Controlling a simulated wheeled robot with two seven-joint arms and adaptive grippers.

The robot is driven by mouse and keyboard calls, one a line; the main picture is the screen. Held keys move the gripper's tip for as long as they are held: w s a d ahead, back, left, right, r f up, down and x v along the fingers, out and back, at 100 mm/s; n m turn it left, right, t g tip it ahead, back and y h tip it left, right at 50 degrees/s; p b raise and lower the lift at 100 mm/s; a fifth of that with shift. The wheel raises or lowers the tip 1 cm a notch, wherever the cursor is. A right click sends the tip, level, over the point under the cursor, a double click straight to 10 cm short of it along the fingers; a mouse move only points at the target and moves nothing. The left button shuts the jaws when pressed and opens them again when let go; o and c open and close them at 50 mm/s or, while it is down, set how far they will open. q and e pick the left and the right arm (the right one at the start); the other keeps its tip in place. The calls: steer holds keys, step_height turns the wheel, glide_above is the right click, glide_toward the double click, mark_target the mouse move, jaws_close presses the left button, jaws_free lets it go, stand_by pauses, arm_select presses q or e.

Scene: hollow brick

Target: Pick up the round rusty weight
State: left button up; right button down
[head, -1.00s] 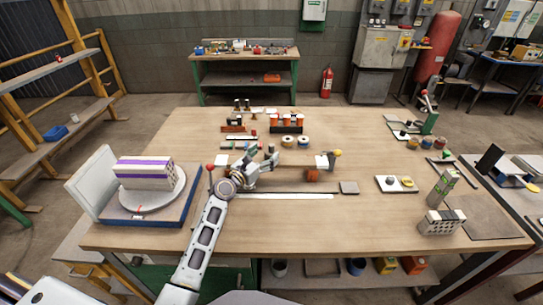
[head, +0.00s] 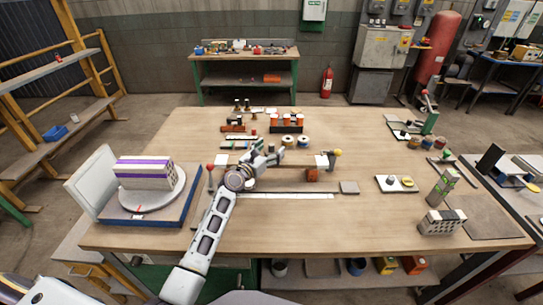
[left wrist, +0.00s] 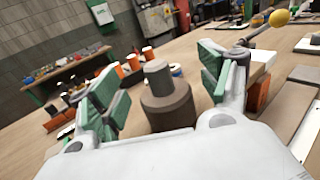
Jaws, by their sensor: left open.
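The round rusty weight (left wrist: 168,104) is a brown stepped cylinder with a narrower grey-brown knob on top. In the left wrist view it stands upright on the wooden table, between and beyond the green-padded fingers of my left gripper (left wrist: 160,80). The fingers are spread open, one on each side of it, with no clear contact; its base is partly hidden by the gripper body. In the head view my left gripper (head: 266,157) is low over the middle of the table, and its fingers largely hide the weight there. My right gripper is not seen.
Behind the gripper stand orange-and-black items (head: 286,123) and small spools (head: 288,141). A bar with a yellow ball (head: 337,153) lies to the right. A turntable with a striped brick (head: 145,172) stands at left. The table's front middle (head: 300,225) is clear.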

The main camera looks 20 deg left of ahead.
arm_select(q)
steer(key=shift+w+d, duration=0.15)
steer(key=shift+w, duration=0.35)
jaws_close()
steer(key=shift+r, duration=0.15)
stand_by(0.6)
